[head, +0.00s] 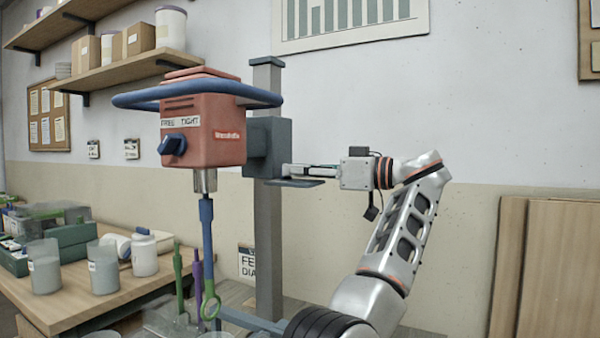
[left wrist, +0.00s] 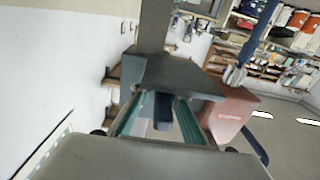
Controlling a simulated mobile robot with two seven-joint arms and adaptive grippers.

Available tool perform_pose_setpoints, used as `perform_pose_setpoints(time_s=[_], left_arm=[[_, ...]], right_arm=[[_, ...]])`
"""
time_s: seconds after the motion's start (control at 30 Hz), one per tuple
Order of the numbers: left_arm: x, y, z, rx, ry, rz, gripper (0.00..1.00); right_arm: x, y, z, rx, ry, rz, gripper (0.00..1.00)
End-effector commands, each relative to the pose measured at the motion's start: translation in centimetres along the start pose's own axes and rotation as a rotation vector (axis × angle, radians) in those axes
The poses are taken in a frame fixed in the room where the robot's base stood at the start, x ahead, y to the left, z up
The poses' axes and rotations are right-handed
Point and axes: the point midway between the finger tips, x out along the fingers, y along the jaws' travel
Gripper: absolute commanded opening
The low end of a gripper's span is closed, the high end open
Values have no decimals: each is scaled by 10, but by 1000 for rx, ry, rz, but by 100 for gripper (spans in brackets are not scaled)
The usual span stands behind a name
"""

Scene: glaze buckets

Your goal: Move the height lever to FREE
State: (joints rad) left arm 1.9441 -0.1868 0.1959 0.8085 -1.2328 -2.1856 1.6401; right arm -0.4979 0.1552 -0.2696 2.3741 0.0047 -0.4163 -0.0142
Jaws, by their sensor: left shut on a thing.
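The red mixer head (head: 204,135) hangs on a grey post, with a dark grey carriage block (head: 268,140) at its right. A "FREE TIGHT" label (head: 181,122) is on its front above a blue knob (head: 172,145). My left gripper (head: 291,176) reaches the carriage from the right. In the left wrist view its green-edged fingers (left wrist: 163,110) are shut on a dark blue lever (left wrist: 163,116) under the carriage. That lever is hidden in the head view, and its setting cannot be read. My right gripper is not in view.
A blue ring handle (head: 130,99) circles the head. A blue stirring shaft (head: 207,240) hangs below it. A wooden table (head: 75,295) with jars and boxes stands at left. Shelves are above. Wooden panels (head: 545,265) lean at right.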

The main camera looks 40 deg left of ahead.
Motion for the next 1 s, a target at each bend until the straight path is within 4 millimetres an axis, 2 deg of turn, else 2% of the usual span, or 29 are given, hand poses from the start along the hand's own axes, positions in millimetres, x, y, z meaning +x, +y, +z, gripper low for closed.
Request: perform_pose_setpoints(time_s=[0.1,0.13,0.17,0.57,0.9,1.0], left_arm=[[1,0,0,0,-1,0,0],[1,0,0,0,-1,0,21],[1,0,0,0,-1,0,28],[-3,0,0,1,-1,1,28],[-50,0,-1,3,-1,4,28],[-58,0,-1,3,-2,0,28]], right_arm=[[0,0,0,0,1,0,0],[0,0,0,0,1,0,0],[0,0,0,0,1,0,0],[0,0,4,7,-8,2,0],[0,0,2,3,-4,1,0],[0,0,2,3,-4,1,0]])
